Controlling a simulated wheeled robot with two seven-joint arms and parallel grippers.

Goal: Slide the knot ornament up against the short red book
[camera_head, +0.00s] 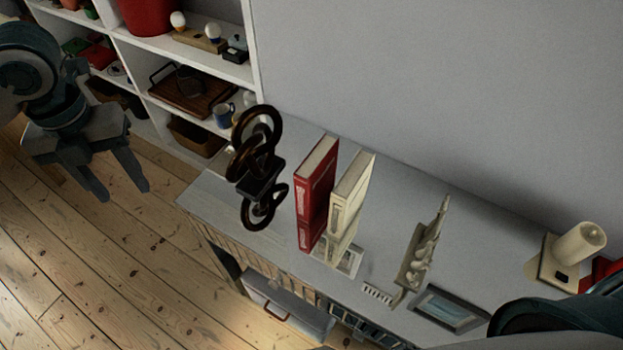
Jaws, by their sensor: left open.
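The knot ornament (257,168), dark brown interlocked rings, stands upright near the left end of the grey cabinet top (222,192). The short red book (315,193) stands upright just to its right, with a narrow gap showing between them. My left gripper (123,190) is open and empty, its fingers pointing down. It is left of the ornament, clear of the cabinet, with floorboards behind it. My right gripper is out of view; only part of my right arm shows at the lower right corner.
A cream book (349,203) stands right of the red book. Further right are a pale figurine (423,248), a picture frame (450,308) and a candle-like cylinder on a base (579,243). A white shelf unit (190,65) with mugs and trays stands behind, at the upper left.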

